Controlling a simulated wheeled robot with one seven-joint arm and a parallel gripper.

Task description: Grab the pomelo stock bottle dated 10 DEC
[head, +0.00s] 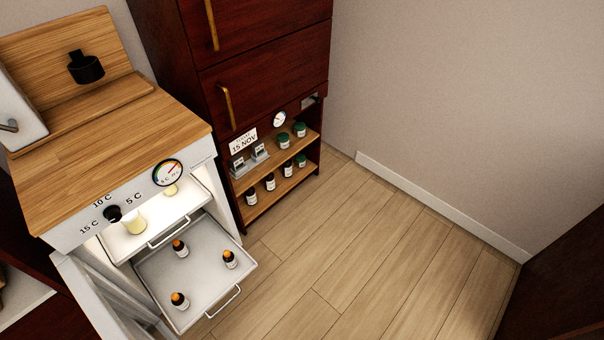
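Three small dark bottles with orange tops and white labels stand upright on a pulled-out lower tray (205,258) of a white cooler: one at the back (180,248), one at the right (230,259), one at the front (180,301). Several similar small bottles stand on the low wooden shelf, such as the one at its left end (251,197). All these labels are too small to read, so I cannot tell which bottle is pomelo or dated 10 DEC. My gripper is not in view.
The cooler door (95,295) stands open at the left. An upper tray (155,226) holds a pale cup (134,223). A sign (243,141) above the shelf reads 15 NOV. Green-lidded jars (283,142) stand on the shelf. The wooden floor (350,250) to the right is clear.

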